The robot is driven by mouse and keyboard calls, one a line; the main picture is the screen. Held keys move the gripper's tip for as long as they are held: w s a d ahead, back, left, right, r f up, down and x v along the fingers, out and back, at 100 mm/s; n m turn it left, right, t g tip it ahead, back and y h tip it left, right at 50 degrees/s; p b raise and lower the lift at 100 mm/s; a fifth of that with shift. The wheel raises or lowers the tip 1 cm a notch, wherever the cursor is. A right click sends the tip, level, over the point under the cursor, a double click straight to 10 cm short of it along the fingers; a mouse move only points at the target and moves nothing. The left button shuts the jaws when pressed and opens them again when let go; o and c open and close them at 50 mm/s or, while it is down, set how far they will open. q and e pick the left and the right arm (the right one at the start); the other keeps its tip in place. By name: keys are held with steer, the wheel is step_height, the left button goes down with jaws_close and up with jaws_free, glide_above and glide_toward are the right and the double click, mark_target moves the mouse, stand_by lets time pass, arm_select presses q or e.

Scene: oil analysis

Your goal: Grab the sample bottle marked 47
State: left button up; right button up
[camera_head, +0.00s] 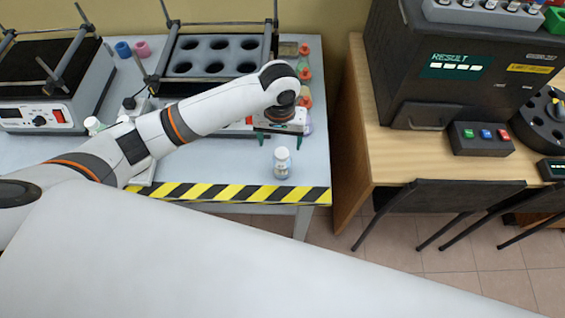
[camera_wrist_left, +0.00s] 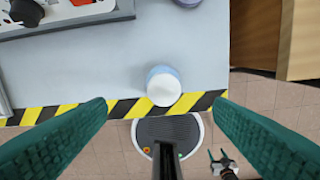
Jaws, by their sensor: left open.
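A small sample bottle with a white cap (camera_head: 282,163) stands upright near the front edge of the left table, just behind the striped border. It also shows in the left wrist view (camera_wrist_left: 163,87), seen from above, between the two fingers and ahead of them. I cannot read a number on it. My left gripper (camera_head: 274,141) is open, with green fingers, behind and above the bottle in the head view. The fingers (camera_wrist_left: 160,140) are wide apart with nothing between their tips.
A shaker with a holed rack (camera_head: 215,42) stands at the back. Another white-capped bottle (camera_head: 94,125) is partly hidden by my left arm. The wooden desk (camera_head: 352,150) with a dark analyser (camera_head: 440,60) stands to the right, across a gap.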

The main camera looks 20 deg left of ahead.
mark_target(282, 152)
arm_select(q)
steer(key=f, duration=0.4)
steer(key=f+p, duration=0.1)
steer(key=f, duration=0.4)
steer(key=shift+w+d, duration=0.15)
steer(key=shift+w, duration=0.05)
steer(key=shift+c, duration=0.6)
steer(key=shift+r, duration=0.1)
steer(key=c, duration=1.4)
